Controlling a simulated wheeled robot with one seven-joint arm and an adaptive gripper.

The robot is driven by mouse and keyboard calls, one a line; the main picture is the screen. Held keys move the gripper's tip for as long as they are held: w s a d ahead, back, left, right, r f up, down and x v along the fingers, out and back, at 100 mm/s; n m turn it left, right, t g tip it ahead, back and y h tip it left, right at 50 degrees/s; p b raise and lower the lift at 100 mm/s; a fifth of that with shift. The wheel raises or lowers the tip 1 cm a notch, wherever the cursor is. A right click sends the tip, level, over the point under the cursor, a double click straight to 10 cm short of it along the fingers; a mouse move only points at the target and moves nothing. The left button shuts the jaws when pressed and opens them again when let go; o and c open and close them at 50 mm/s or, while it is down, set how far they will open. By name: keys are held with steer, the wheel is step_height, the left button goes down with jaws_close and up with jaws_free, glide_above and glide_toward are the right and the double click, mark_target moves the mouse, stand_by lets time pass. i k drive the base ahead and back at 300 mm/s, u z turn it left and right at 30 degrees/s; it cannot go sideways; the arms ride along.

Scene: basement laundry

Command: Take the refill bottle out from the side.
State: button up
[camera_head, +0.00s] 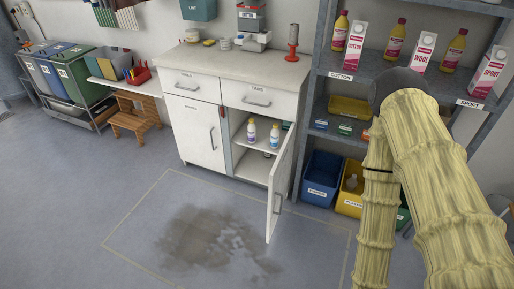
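Two white bottles with blue-purple labels stand upright inside the open white cabinet (203,143), a left bottle (251,132) and a right bottle (274,137). They are on its upper inside shelf. The cabinet door (280,188) is swung open toward the front right. Small things on the level below are mostly hidden in shade. I cannot tell which bottle is the refill bottle. My arm, with a pale bamboo-like surface, fills the right side of the view. My gripper is not in view.
A grey shelf rack (335,62) with yellow bottles, cartons and bins stands right of the cabinet. A blue bin (321,178) is at its foot. A wet patch (208,240) lies inside a floor outline before the cabinet. A wooden step stool (134,114) stands left.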

mark_target(275, 132)
steer(key=u, duration=0.45)
steer(key=i, duration=1.7)
steer(key=z, duration=0.55)
